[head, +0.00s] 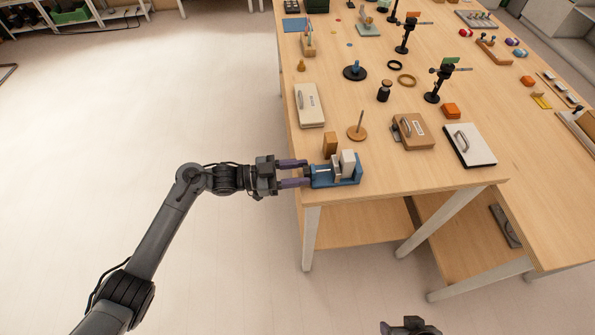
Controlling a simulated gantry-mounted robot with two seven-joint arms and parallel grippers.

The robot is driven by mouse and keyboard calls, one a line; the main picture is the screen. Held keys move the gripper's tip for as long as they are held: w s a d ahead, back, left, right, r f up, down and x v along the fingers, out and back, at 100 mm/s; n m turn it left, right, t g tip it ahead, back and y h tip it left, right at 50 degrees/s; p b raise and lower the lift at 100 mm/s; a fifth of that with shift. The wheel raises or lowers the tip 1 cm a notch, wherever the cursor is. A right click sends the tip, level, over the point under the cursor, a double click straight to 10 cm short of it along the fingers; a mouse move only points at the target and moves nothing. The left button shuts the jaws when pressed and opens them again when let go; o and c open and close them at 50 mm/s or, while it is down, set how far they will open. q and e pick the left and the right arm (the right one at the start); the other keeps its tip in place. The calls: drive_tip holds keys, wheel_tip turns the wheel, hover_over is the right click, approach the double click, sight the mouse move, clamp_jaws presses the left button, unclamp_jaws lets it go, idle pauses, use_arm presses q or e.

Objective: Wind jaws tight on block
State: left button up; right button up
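A small blue vise (322,182) stands at the near left corner of the wooden table, with pale grey jaws on top. A light block-like piece (348,161) stands upright at its right part; whether it is the block or a jaw I cannot tell. A tan wooden block (330,143) stands just behind the vise. My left gripper (306,173) points right at the vise's left end, its two purple fingers apart on either side of that end. Whether they touch it is unclear. My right gripper (385,327) shows only partly at the bottom edge.
A round wooden base with a peg (357,132), a cream panel with a handle (310,105), a brown box (413,132) and a white handled board (470,145) stand around the vise. Several props fill the table farther back. Open floor lies to the left.

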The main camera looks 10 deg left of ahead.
use_arm(q)
drive_tip(key=c, duration=0.4)
drive_tip(key=m+b, duration=0.2)
drive_tip(key=shift+f+m, duration=0.3)
drive_tip(key=shift+f, duration=0.05)
drive_tip(key=shift+c, duration=0.2)
drive_tip(key=shift+r+m+b, duration=0.2)
drive_tip(key=shift+m+b, duration=0.3)
drive_tip(key=shift+m, duration=0.3)
drive_tip(key=shift+r, duration=0.1)
drive_tip(key=o, duration=1)
drive_tip(key=shift+s, duration=0.1)
drive_tip(key=shift+o, duration=0.2)
drive_tip(key=p+v, duration=0.1)
drive_tip(key=v, duration=1)
